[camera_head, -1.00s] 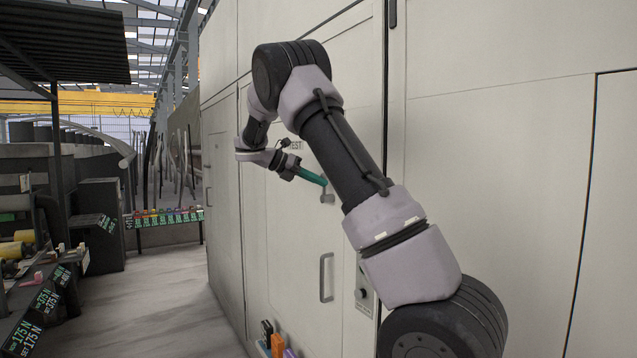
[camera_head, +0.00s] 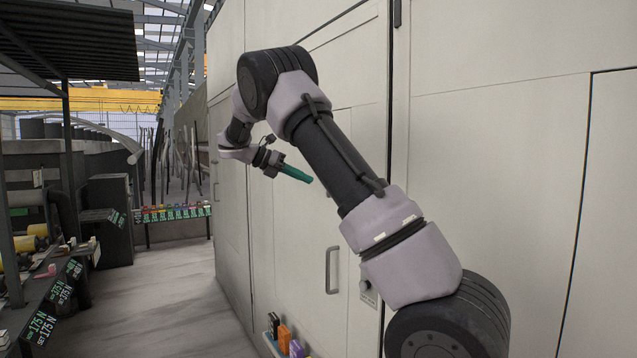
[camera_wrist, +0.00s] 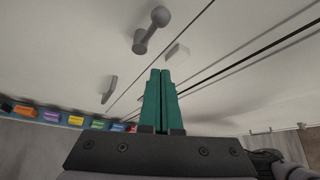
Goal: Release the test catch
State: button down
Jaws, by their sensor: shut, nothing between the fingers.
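My gripper (camera_head: 309,180) is in front of the pale cabinet door (camera_head: 300,235), its green fingers pressed together with nothing between them. In the wrist view my gripper (camera_wrist: 161,72) points up the picture, fingertips apart from the fittings around them. A grey ball-ended lever (camera_wrist: 148,32) stands out from the pale surface beyond the fingertips. A small white block (camera_wrist: 177,53) is just above and right of the tips. I cannot tell for sure which of these is the test catch. In the head view my arm hides the door area right of the fingertips.
A grey door handle (camera_head: 331,270) and a dark knob (camera_head: 364,286) are lower on the cabinet. Coloured blocks (camera_head: 284,335) sit at its foot. A rack of coloured items (camera_head: 175,212) stands farther back. The floor (camera_head: 165,300) at left is clear.

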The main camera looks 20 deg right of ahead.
jog(key=shift+v, duration=1.05)
jog(key=shift+w+f, duration=0.1)
jog(key=shift+w, duration=0.05)
jog(key=s+d+r+m+t+y, duration=0.1)
jog(key=s+d+m+y, duration=0.3)
jog(key=s, duration=0.4)
jog(key=s+d+r+m+t+y, duration=0.1)
jog(key=s+d+m+y, duration=0.1)
jog(key=s+m+y, duration=0.5)
jog(key=s+a+m+t+y, duration=0.2)
jog(key=s+a+m+t, duration=0.1)
jog(key=s+m, duration=0.5)
jog(key=s+a+f+m+t+y, duration=0.1)
jog(key=s+a+m+t, duration=0.2)
jog(key=s, duration=1)
jog(key=a+m, duration=0.2)
jog(key=m, duration=0.3)
jog(key=shift+a+m+y, duration=0.2)
jog(key=shift+m+y, duration=0.1)
jog(key=shift+y, duration=0.1)
